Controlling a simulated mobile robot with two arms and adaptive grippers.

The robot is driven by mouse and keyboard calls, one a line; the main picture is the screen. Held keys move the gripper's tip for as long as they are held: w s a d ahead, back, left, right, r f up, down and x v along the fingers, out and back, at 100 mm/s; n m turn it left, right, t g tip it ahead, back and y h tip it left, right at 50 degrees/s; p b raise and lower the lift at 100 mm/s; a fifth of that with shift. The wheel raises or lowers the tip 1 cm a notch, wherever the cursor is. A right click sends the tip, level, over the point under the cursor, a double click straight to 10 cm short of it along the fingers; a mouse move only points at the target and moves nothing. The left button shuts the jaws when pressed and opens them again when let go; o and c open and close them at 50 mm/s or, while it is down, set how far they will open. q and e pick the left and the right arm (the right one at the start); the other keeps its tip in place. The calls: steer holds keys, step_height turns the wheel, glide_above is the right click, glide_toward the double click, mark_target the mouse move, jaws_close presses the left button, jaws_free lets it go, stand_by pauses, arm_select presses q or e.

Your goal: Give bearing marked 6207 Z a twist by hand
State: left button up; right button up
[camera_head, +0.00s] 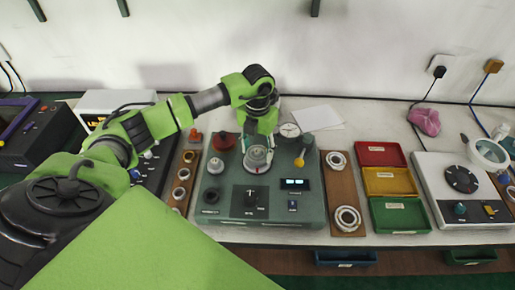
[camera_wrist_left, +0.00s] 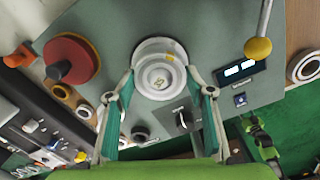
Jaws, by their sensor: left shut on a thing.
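A silvery ringed bearing (camera_head: 257,159) sits on the spindle of the green test unit (camera_head: 225,200). It also shows in the left wrist view (camera_wrist_left: 156,80) as stepped, concentric metal rings with a small yellow mark. I cannot read any 6207 Z marking on it. My left gripper (camera_head: 259,148) reaches down over it from above. In the left wrist view its two fingers (camera_wrist_left: 160,88) stand on either side of the bearing, shut on it. The fingers hide parts of its sides.
The test unit carries a red disc (camera_wrist_left: 72,60), a dial gauge (camera_head: 290,130), a yellow-knobbed lever (camera_head: 299,162) and a lit display (camera_head: 295,184). Brown boards with bearing rings (camera_head: 347,219) flank it. Red, yellow and green bins (camera_head: 400,215) and a white device (camera_head: 452,205) stand right.

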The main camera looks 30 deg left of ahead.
stand_by(0.3)
arm_select(q)
steer(key=shift+n, duration=1.2)
steer(key=o, duration=1.5)
steer(key=shift+r, duration=0.1)
step_height(320, 180, up, 12)
steer(key=shift+f, duration=0.1)
steer(key=shift+f, duration=0.1)
